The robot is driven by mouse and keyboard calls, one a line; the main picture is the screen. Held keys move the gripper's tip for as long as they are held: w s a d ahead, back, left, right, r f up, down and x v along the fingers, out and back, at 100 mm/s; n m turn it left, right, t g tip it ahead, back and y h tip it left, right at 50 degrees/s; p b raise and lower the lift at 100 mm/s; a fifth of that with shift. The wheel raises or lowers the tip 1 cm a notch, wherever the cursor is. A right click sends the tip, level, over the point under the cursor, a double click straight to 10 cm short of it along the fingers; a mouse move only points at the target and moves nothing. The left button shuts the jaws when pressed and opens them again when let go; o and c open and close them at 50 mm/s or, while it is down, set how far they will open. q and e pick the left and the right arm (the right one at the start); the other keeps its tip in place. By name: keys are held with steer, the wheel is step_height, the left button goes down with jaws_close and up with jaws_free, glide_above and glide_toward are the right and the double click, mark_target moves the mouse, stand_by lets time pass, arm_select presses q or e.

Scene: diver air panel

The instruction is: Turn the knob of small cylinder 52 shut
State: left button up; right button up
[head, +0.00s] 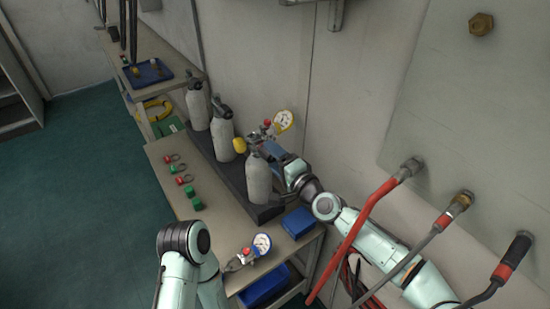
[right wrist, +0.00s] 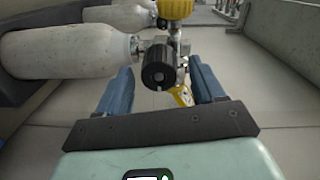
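Three small grey-white cylinders stand in a dark rack in the head view; no number is readable on them, so I cannot tell which is 52. My right gripper (head: 268,150) is at the valve of the nearest cylinder (head: 258,181). In the right wrist view this cylinder (right wrist: 70,52) shows with a round black knob (right wrist: 158,72) on its valve. My right gripper (right wrist: 160,80) is open, its blue fingers on either side of the knob, with visible gaps. A yellow knob (right wrist: 175,8) is just beyond. My left gripper is out of view; only my left arm shows.
A gauge with a red knob (head: 283,121) is behind the right gripper. Another gauge (head: 262,243) is at the bench's near end. Red and green caps (head: 188,191) lie on the bench (head: 165,155). Blue bins (head: 298,222) and wall hoses (head: 365,215) are close to my right arm.

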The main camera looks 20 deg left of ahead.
steer(key=shift+d, duration=0.1)
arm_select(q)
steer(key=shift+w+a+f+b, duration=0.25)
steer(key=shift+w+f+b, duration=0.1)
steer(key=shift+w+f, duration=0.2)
arm_select(e)
steer(key=v, duration=1.3)
steer(key=shift+d, duration=0.1)
